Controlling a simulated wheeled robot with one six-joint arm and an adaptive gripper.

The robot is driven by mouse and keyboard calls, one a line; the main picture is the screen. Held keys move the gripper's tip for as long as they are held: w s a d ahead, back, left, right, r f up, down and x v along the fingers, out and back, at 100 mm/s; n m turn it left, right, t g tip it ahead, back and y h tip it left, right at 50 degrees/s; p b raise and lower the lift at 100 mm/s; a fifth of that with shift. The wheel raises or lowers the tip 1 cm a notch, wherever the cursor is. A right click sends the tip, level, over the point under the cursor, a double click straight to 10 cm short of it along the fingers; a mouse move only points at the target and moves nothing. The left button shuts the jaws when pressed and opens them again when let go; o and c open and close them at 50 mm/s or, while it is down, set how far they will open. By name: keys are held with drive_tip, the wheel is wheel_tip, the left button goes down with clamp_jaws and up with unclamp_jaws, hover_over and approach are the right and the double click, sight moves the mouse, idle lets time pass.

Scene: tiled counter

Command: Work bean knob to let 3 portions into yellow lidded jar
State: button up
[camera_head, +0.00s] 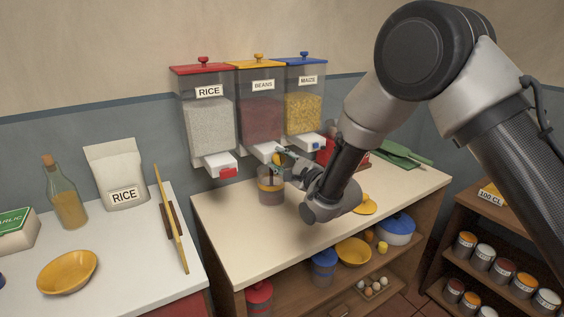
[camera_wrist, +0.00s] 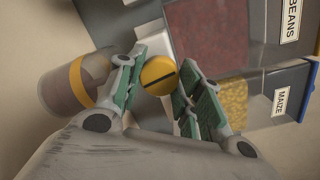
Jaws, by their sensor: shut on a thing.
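The bean dispenser (camera_head: 261,112) hangs on the wall between the rice and maize ones, with a yellow lid and dark red beans. Its round yellow knob (camera_wrist: 158,75) with a dark line shows in the wrist view. My gripper (camera_head: 281,158) is shut on the knob, one finger on each side; it also shows in the wrist view (camera_wrist: 160,82). The clear jar with a yellow band (camera_head: 270,185) stands open on the counter under the bean spout; it also shows in the wrist view (camera_wrist: 75,84), brownish inside. Its fill level is unclear. A yellow lid (camera_head: 365,204) lies on the counter to the right.
The rice dispenser (camera_head: 208,120) with a red knob and the maize dispenser (camera_head: 304,100) with a blue knob flank the beans. A green item (camera_head: 400,153) lies at the counter's back right. Shelves below hold pots, a bowl and eggs. The counter's front left is clear.

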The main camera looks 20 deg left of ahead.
drive_tip(key=shift+f+m, duration=0.1)
drive_tip(key=shift+m, duration=1)
drive_tip(key=o, duration=1)
drive_tip(key=shift+o, duration=0.2)
drive_tip(key=v, duration=1.2)
